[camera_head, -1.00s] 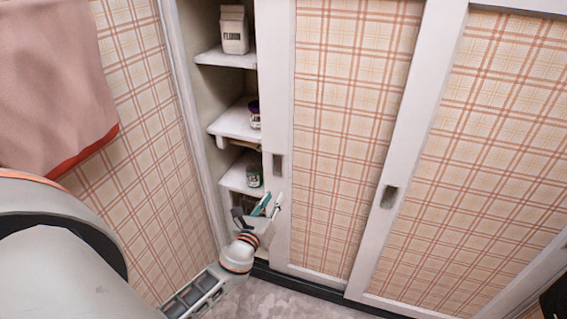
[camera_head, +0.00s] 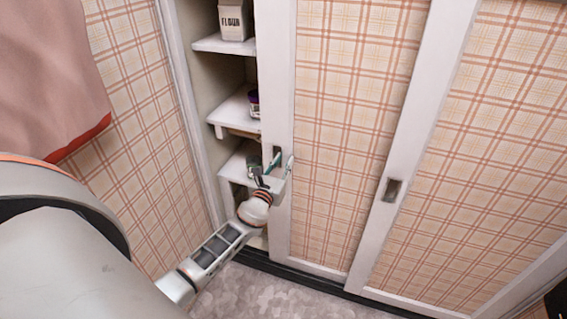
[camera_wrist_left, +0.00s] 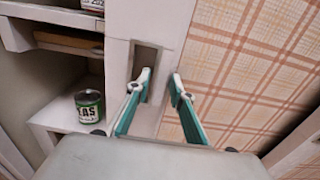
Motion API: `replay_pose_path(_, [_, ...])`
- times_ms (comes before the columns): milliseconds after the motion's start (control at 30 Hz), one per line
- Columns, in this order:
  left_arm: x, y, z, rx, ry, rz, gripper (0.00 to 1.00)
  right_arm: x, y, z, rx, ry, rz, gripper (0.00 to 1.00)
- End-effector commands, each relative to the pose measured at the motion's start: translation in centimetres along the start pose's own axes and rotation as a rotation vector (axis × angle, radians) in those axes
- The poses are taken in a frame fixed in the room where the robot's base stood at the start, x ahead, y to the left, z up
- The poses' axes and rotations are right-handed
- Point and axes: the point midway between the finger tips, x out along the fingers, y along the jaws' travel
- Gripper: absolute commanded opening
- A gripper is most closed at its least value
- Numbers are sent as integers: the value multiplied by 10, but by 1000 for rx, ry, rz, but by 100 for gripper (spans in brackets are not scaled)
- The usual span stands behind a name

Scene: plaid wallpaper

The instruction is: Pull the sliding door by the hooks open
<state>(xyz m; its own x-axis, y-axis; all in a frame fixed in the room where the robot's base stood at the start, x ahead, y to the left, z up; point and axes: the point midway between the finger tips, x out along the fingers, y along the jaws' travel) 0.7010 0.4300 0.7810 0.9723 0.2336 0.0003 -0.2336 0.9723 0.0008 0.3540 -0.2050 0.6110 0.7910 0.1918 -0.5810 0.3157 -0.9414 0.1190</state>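The sliding door (camera_head: 345,130) has a plaid panel in a white frame and stands partly open, with shelves showing at its left. Its recessed grey handle (camera_head: 277,153) is in the left frame strip and also shows in the left wrist view (camera_wrist_left: 147,62). My left gripper (camera_head: 279,164) is at the handle, its teal-sided fingers apart. In the left wrist view, one fingertip of the gripper (camera_wrist_left: 160,77) overlaps the lower part of the recess and the other is right of it, by the frame edge. Contact cannot be told. My right gripper is not in view.
A second plaid door (camera_head: 480,150) with its own recessed handle (camera_head: 391,190) stands to the right. Shelves hold a flour bag (camera_head: 234,20), a jar (camera_head: 253,103) and a green-labelled can (camera_wrist_left: 90,106). A pink towel (camera_head: 50,80) hangs at the left.

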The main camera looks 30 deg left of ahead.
Motion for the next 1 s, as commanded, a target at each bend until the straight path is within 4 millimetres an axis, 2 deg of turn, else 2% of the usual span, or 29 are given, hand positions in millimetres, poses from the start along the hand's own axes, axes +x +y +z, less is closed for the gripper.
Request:
replay_pose_path(233, [1,0,0,0,1,0,22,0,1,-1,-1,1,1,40])
replay_pose_path(300, [0,0,0,0,1,0,4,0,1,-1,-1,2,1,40])
replay_pose_path(333, [0,0,0,0,1,0,0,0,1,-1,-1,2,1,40])
replay_pose_path(633, [0,-7,0,-3,1,-1,0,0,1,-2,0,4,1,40])
replay_pose_path(767, [0,-27,0,-5,1,-4,0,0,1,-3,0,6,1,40])
replay_pose_path(867, [0,-52,1,-6,0,-7,0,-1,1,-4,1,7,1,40])
replay_pose_path(1000, [0,-95,0,-7,1,-8,0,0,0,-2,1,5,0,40])
